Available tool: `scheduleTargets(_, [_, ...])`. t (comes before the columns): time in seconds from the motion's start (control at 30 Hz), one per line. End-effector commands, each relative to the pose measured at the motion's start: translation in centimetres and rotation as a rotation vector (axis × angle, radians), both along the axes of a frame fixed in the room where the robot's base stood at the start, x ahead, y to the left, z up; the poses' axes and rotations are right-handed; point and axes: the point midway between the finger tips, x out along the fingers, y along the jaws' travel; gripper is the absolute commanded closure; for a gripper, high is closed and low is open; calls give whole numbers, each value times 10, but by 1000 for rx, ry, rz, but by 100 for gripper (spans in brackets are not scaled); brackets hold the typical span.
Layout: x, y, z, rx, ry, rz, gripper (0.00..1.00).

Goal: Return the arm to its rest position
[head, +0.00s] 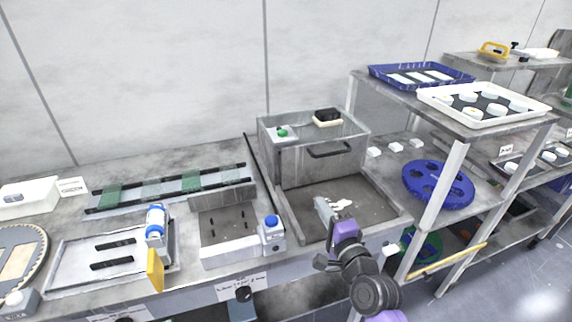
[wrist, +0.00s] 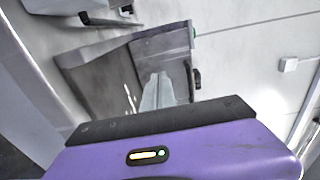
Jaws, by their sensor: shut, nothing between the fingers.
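My gripper (head: 324,205) is in the middle of the head view, above the grey tray area in front of the clear-sided box. Its fingers are shut and hold nothing. My purple and dark arm reaches up to it from the lower right. In the wrist view the pale shut fingers (wrist: 157,92) point towards the grey basin (wrist: 95,70). Whether the fingers touch the basin is hard to tell.
The clear-sided box (head: 318,150) with a handle stands behind my gripper. A shelf rack (head: 455,150) with a blue tray (head: 420,68), a white tray (head: 440,90) and a blue disc (head: 437,184) stands right. A blue-capped bottle (head: 272,235) stands left of my gripper.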

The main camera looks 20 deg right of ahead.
Motion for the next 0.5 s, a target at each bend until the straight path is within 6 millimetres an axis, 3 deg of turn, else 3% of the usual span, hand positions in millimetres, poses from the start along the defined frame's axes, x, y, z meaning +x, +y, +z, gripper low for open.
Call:
scheduleTargets(0.23, [0, -3, 4, -85, -14, -13, 100])
scheduleTargets(0.33, [-3, -9, 29, -230, -68, -49, 100])
scheduleTargets(0.5, [-46, -11, 35, -520, -97, -113, 100])
